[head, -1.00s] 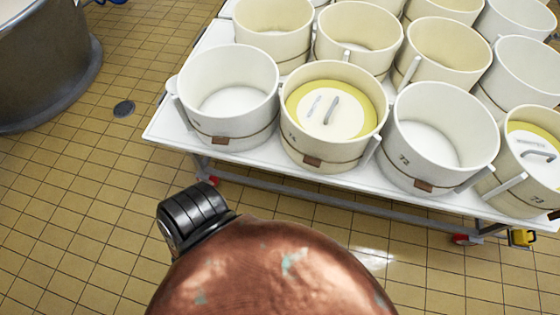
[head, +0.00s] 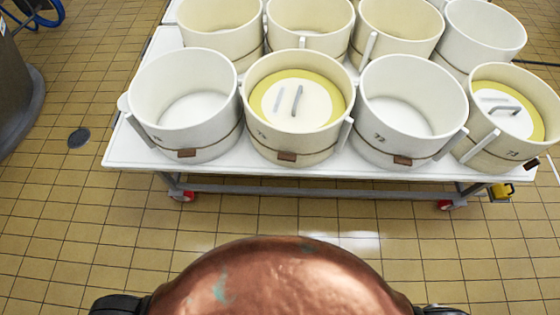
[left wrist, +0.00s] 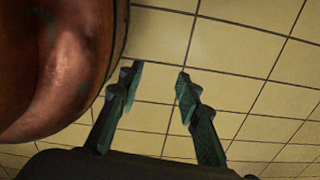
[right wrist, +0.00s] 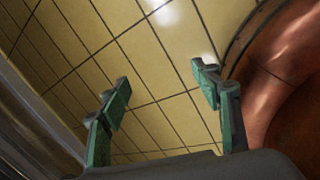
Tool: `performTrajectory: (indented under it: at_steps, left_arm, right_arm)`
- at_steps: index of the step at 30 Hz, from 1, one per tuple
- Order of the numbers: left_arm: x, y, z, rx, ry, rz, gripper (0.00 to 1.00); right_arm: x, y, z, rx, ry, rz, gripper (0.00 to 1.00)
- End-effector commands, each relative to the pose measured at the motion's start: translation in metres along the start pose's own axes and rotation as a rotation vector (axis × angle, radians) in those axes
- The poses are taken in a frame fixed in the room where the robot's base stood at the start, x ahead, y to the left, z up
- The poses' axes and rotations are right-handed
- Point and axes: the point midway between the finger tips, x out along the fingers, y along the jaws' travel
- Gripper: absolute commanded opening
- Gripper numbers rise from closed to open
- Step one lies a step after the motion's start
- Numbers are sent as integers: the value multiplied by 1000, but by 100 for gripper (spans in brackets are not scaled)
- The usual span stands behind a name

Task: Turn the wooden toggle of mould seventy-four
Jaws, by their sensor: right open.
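In the head view, a cream round mould (head: 300,146) stands in the front row of a white table, with a yellow-rimmed white lid (head: 296,98) inside it. Its small number looks like 74, but I cannot read it surely. A brown wooden toggle (head: 286,156) sits low on its front, at the dark band. My left gripper (left wrist: 160,75) is open and empty over the tiled floor in the left wrist view. My right gripper (right wrist: 160,74) is open and empty over the floor in the right wrist view. Neither gripper's fingers show in the head view; both are away from the moulds.
An open white mould (head: 185,135) stands to the left and mould 72 (head: 410,135) to the right. Another lidded mould (head: 528,150) is farther right, with more behind. The white table (head: 140,160) has castors below. Tiled floor (head: 250,215) is clear before it.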

Motion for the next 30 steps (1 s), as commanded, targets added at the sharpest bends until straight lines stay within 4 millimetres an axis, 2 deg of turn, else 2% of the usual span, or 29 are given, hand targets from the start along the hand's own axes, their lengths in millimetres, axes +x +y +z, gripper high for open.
performTrajectory:
  at_steps: [1, 2, 3, 5, 6, 8, 9, 11, 12, 15, 18, 19, 21, 23, 30]
  left_arm:
    - [15, 1, -2, -5, -8, 1, 32]
    - [18, 1, -5, -8, -11, 2, 32]
    - [22, 1, -9, -12, -15, 2, 32]
    - [26, 1, -15, -17, -22, 3, 32]
    - [29, 1, -20, -20, -25, 4, 32]
    - [32, 1, -25, -25, -32, 4, 32]
    - [34, 1, -28, -28, -36, 5, 32]
    - [36, 1, -32, -32, -41, 6, 32]
    - [36, 1, -35, -34, -43, 6, 32]
    - [37, 1, -41, -39, -50, 7, 32]
    - [36, 0, -44, -42, -54, 7, 32]
    - [36, -2, -44, -42, -55, 8, 32]
    - [34, -3, -47, -44, -55, 8, 32]
    - [32, -3, -50, -45, -54, 8, 32]
    - [16, -5, -70, -55, -52, 8, 32]
  right_arm:
    - [3, 42, -44, -212, 4, 89, 63]
    - [-4, 68, -67, -343, -8, 148, 65]
    - [-17, 103, -97, -507, -34, 233, 68]
    - [-45, 152, -142, -733, -93, 366, 72]
    - [-69, 181, -170, -869, -146, 458, 72]
    - [-111, 220, -210, -1041, -244, 593, 72]
    - [-141, 241, -232, -1135, -318, 678, 72]
    - [-188, 266, -260, -1244, -437, 792, 72]
    - [-218, 279, -274, -1297, -516, 858, 72]
    - [-283, 298, -298, -1376, -694, 981, 72]
    - [-328, 306, -309, -1405, -820, 1050, 72]
    - [-337, 307, -311, -1409, -846, 1063, 72]
    - [-350, 310, -313, -1413, -886, 1080, 72]
    - [-354, 314, -315, -1414, -900, 1087, 72]
    - [-342, 348, -320, -1415, -900, 1087, 72]
